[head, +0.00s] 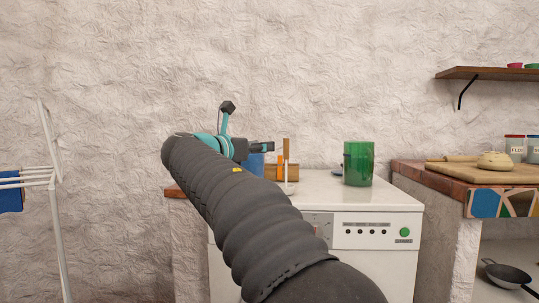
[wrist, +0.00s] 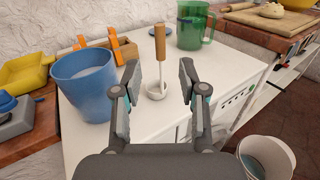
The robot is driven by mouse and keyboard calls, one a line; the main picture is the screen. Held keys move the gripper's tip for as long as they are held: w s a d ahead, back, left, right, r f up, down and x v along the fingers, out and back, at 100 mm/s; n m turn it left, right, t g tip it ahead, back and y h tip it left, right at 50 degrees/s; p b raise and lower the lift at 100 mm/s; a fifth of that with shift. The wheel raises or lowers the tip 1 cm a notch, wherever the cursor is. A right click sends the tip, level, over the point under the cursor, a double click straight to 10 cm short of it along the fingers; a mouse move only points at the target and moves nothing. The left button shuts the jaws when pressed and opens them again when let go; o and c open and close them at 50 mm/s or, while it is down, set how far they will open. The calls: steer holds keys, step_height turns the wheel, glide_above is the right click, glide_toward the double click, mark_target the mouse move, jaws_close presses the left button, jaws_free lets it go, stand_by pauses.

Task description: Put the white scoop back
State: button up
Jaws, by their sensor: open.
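A white scoop (wrist: 156,90) with a wooden handle stands upright on the white machine top (wrist: 215,75), its round cup at the bottom. In the head view its wooden handle (head: 286,150) shows just right of my gripper. My gripper (wrist: 160,72) is open and empty. In the wrist view the scoop shows between its two fingers, near the tips; I cannot tell whether they touch it. In the head view my gripper (head: 262,147) is partly hidden by my own arm.
A blue bucket (wrist: 83,88) stands close left of the scoop. A wooden rack with orange parts (wrist: 122,52) is behind it. A green jug (wrist: 193,28) stands at back right. A white bin (wrist: 264,155) is lower right. The top's front centre is clear.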

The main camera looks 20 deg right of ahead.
steer(key=shift+a, duration=0.1)
steer(key=s+d+f+m+g+y, duration=0.35)
steer(key=s+f+m+y, duration=0.65)
steer(key=s+f, duration=0.95)
steer(key=s+a+f+m+y, duration=0.2)
steer(key=s+a+f+m, duration=0.1)
steer(key=s+f+m, duration=0.4)
steer(key=s+a+f+m+g+y, duration=0.1)
steer(key=s+a+f+m, duration=0.3)
steer(key=s+f+m, duration=0.4)
steer(key=s+f+y, duration=0.1)
steer(key=s+f, duration=0.2)
steer(key=f, duration=0.2)
steer(key=shift+y, duration=0.4)
